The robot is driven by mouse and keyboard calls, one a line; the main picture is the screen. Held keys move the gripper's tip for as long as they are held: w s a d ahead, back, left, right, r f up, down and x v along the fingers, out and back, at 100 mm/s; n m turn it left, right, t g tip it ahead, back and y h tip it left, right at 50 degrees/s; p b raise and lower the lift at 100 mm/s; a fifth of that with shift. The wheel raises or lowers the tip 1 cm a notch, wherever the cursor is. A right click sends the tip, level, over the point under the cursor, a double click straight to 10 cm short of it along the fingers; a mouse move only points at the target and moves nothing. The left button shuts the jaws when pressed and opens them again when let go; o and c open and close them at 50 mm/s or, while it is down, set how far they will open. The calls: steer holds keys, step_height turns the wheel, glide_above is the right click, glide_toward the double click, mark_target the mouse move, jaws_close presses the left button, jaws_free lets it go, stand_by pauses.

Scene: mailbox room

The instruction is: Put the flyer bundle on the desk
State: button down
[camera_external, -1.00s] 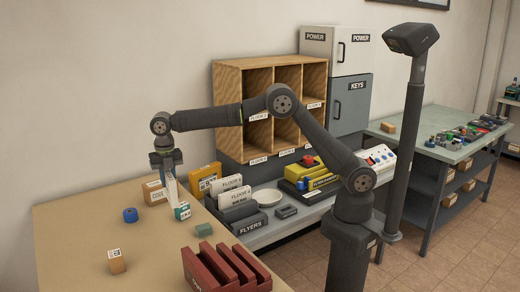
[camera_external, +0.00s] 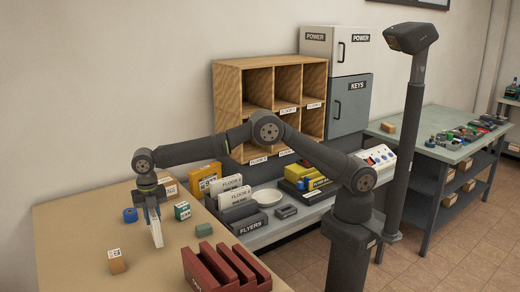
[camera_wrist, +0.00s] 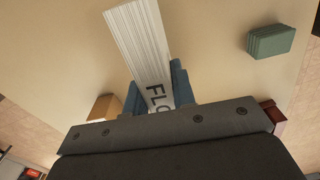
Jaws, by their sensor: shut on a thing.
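The flyer bundle (camera_external: 156,231) is a white upright stack hanging below my gripper (camera_external: 150,200) over the tan desk (camera_external: 75,245). In the wrist view, my gripper's blue fingers (camera_wrist: 158,92) are shut on both sides of the white bundle (camera_wrist: 140,38). Dark letters reading "FLO" show on it, and the rest of the label is hidden. The bundle's lower end is at or close above the desk top (camera_wrist: 215,75); I cannot tell if it touches.
A FLYERS tray (camera_external: 262,238) stands right of the desk. The desk's front left is bare.

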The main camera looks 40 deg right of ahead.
steer(key=shift+f, duration=0.95)
steer(key=shift+f, duration=0.2)
steer(key=c, duration=1.2)
jaws_free()
steer(key=shift+o, duration=0.4)
step_height(320, 180, up, 17)
steer(key=shift+r, duration=0.2)
